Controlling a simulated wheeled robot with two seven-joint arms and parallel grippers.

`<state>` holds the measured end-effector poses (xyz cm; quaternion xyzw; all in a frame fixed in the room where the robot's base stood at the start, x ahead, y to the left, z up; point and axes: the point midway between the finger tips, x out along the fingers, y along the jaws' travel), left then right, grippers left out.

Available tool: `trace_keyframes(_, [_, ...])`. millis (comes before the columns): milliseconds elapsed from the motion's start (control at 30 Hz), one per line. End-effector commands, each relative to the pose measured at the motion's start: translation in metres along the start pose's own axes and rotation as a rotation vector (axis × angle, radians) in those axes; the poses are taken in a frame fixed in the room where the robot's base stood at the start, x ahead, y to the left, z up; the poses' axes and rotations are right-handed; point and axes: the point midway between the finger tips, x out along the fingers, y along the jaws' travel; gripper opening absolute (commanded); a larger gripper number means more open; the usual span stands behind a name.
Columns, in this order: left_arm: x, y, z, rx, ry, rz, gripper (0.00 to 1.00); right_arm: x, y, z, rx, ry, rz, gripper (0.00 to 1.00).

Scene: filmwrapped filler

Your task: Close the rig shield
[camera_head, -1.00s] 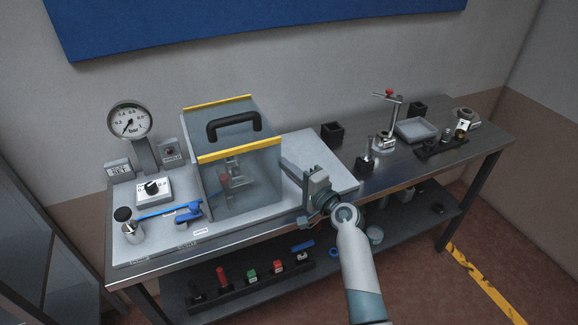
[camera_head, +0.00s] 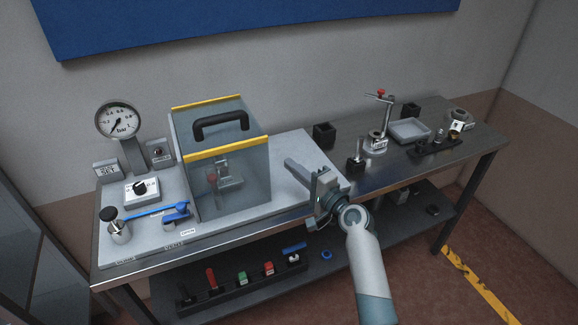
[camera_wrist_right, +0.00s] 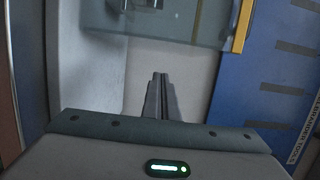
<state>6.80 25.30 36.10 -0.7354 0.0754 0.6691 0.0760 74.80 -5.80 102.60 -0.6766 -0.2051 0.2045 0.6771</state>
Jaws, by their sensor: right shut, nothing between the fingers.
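The rig shield (camera_head: 234,185) is a clear box with yellow edge strips and a black handle (camera_head: 220,124) on its top face. It stands over a small fixture (camera_head: 226,178) on the light base plate, and its front panel is down in front of that fixture. My right gripper (camera_head: 290,163) is to the right of the shield, apart from it, with its fingers together and empty. In the right wrist view the shut fingers (camera_wrist_right: 159,78) point toward the shield's clear panel (camera_wrist_right: 180,22) and yellow edge (camera_wrist_right: 241,27). My left gripper is not in view.
A pressure gauge (camera_head: 119,119), a knob box (camera_head: 142,190) and a blue-handled lever (camera_head: 160,212) stand left of the shield. A black bin (camera_head: 324,135), a stand (camera_head: 378,140) and a grey tray (camera_head: 409,131) are at the right. The lower shelf holds several tools.

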Motion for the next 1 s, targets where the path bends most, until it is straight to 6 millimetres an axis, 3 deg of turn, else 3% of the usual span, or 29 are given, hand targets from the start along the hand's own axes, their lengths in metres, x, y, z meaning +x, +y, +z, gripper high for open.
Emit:
trace_keyframes(300, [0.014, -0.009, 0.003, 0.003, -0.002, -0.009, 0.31, -0.049, 0.003, -0.001, -0.003, 0.002, 0.001, 0.0])
trace_keyframes(500, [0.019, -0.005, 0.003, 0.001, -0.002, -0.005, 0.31, -0.069, 0.002, -0.001, -0.002, 0.001, 0.001, 0.0])
trace_keyframes(1000, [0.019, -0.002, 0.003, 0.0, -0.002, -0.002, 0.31, -0.074, 0.0, -0.001, -0.001, 0.001, 0.0, 0.0])
